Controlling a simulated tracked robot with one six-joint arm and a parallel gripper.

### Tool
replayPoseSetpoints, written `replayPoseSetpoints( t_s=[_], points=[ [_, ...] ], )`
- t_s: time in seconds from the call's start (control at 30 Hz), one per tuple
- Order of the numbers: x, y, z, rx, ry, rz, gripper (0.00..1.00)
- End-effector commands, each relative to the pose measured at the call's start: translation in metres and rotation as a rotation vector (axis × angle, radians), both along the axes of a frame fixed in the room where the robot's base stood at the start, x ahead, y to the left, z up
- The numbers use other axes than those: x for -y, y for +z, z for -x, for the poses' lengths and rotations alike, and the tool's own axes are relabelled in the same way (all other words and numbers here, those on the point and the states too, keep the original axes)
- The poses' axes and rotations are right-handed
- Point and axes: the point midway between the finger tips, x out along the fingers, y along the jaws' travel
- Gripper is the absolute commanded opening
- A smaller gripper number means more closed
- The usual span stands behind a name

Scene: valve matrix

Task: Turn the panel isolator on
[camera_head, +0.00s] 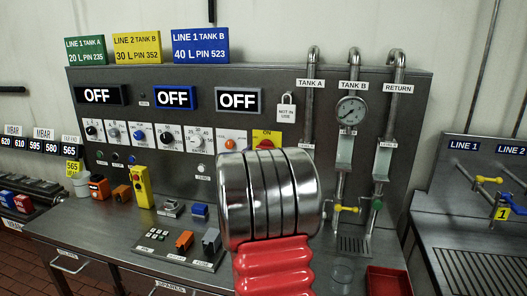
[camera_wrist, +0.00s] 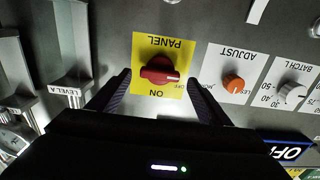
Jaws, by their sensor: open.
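The panel isolator is a red rotary knob (camera_wrist: 160,72) on a yellow plate (camera_wrist: 147,44) marked PANEL and ON, upside down in the wrist view. The knob's grip lies about crosswise, not in line with the ON mark. In the head view the yellow plate (camera_head: 266,134) shows only its upper part above my arm. My gripper (camera_wrist: 159,84) is open and empty, with one dark finger on each side of the plate, pointing at the panel. The knob sits between the fingers in the picture; contact cannot be seen. My arm hides the gripper in the head view.
An orange ADJUST knob (camera_wrist: 233,84) and a white BATCH knob (camera_wrist: 291,92) sit right of the isolator in the wrist view. Pipes and a gauge (camera_head: 351,111) stand right in the head view. A yellow pendant (camera_head: 141,186) and switches are on the bench. Three displays read OFF.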

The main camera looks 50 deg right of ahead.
Motion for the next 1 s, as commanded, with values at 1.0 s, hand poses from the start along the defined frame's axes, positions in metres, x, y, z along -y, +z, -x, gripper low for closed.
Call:
replayPoseSetpoints(
  t_s=[1.0],
  points=[
    [0.021, 0.0, -0.009, 0.0, -0.001, 0.0, 0.4]
  ],
)
